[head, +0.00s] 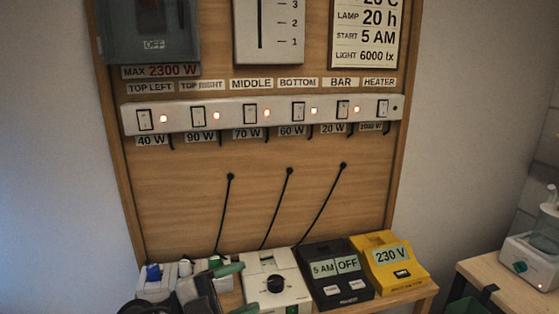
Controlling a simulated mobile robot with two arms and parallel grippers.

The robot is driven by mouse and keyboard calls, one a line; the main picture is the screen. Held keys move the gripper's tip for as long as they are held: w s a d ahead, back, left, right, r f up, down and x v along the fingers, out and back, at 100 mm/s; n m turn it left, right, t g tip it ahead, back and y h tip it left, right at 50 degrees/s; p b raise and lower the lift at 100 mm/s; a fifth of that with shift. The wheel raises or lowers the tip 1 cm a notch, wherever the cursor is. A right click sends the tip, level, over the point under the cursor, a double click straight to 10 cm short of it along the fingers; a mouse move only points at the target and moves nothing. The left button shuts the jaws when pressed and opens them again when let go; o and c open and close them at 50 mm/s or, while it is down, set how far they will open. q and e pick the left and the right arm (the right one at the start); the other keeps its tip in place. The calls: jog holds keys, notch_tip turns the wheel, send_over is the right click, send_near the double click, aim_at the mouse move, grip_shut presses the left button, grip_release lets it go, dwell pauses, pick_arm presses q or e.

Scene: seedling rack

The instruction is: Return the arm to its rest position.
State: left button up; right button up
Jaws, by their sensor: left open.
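My left gripper (244,288) is at the lower left, in front of the small boxes at the foot of the wooden panel. Its dark body comes in from the bottom edge, and its green-tipped fingers are apart, with nothing seen between them. It overlaps the left part of the white box with a black knob (275,284) in the picture; I cannot tell whether it touches. My right gripper is not in view.
A black 5 AM/OFF box (345,289) and a yellow 230 V box (390,262) stand on the shelf. A side table (490,270) is at right.

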pick_arm(q)
jog(key=s+a+f+n+t+y, duration=0.4)
jog(key=a+f+n+t+y, duration=0.75)
jog(key=n+y, duration=1.05)
jog(key=s+a+f+n+g+h, duration=0.1)
jog(key=s+f+g+h, duration=0.1)
jog(key=s+f+g, duration=0.65)
jog(key=s+a+f+g+h, duration=0.1)
jog(key=s+a+f+g, duration=0.1)
jog(key=s+f+g, duration=0.65)
notch_tip(320, 180, down, 21)
jog(key=s+t, duration=0.1)
jog(key=s, duration=0.2)
jog(key=s+a+f+g, duration=0.1)
jog(key=s+a+f, duration=0.1)
jog(key=s+f, duration=1.4)
notch_tip(320, 180, down, 2)
jog(key=shift+s+a+f, duration=0.1)
jog(key=shift+s+a, duration=0.05)
jog(key=shift+a, duration=0.05)
